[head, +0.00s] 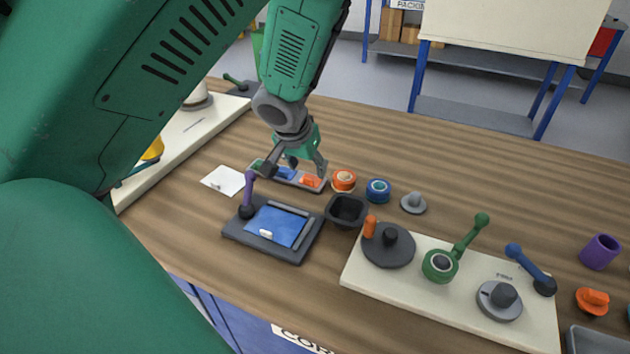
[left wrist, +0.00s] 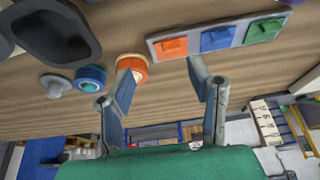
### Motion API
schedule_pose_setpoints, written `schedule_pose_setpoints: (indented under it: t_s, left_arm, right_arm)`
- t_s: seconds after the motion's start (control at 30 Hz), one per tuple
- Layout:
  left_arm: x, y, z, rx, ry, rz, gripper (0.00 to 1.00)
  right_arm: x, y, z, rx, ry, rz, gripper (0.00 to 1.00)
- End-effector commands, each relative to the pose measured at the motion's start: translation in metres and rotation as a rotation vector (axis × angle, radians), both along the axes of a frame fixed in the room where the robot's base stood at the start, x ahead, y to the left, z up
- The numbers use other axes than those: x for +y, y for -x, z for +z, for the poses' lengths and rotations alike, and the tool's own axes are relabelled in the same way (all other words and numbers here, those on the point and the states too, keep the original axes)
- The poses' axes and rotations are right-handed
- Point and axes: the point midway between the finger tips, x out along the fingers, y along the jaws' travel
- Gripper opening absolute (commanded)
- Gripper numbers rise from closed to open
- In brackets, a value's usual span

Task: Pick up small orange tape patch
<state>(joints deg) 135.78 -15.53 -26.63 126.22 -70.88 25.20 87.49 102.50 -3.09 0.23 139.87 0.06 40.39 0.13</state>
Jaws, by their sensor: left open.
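The small orange tape patch (head: 310,181) lies at the right end of a narrow grey tray, beside a blue patch (head: 285,173) and a green patch. In the left wrist view the orange patch (left wrist: 174,47), the blue patch (left wrist: 216,38) and the green patch (left wrist: 264,30) sit in a row on the tray (left wrist: 240,35). My left gripper (head: 293,170) is over the tray, open and empty. In the left wrist view its fingers (left wrist: 160,74) are spread, with the orange patch beyond the gap between them. My right gripper is not in view.
An orange tape roll (head: 344,181) stands close to the tray's right end, with a blue roll (head: 378,190) beside it. A black bin (head: 346,211) and a dark pad with a blue panel (head: 278,226) are nearer. A cream board (head: 450,290) with knobs lies right.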

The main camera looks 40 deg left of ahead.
Motion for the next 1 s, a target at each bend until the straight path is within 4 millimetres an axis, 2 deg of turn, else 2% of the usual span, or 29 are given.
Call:
schedule_pose_setpoints:
  t_s: [0.03,0.27,0.5,0.87,0.97,1.0]
  left_arm:
    - [0.002,-0.002,-0.010,0.002,0.001,0.001,0.47]
    - [0.009,-0.008,-0.025,0.000,0.005,0.001,0.47]
    - [0.011,-0.023,-0.056,0.002,-0.001,0.001,0.47]
    - [0.014,-0.027,-0.063,-0.001,0.002,0.001,0.47]
    - [0.016,-0.028,-0.064,-0.001,0.004,0.002,0.16]
    - [0.016,-0.028,-0.064,-0.001,0.005,0.002,0.10]
  right_arm:
    - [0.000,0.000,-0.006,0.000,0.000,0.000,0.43]
    - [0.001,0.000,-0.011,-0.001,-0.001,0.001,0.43]
    - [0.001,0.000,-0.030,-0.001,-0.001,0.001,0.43]
    - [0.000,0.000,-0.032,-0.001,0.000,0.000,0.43]
    - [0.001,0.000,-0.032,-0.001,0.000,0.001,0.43]
    - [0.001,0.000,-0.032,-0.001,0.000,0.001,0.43]
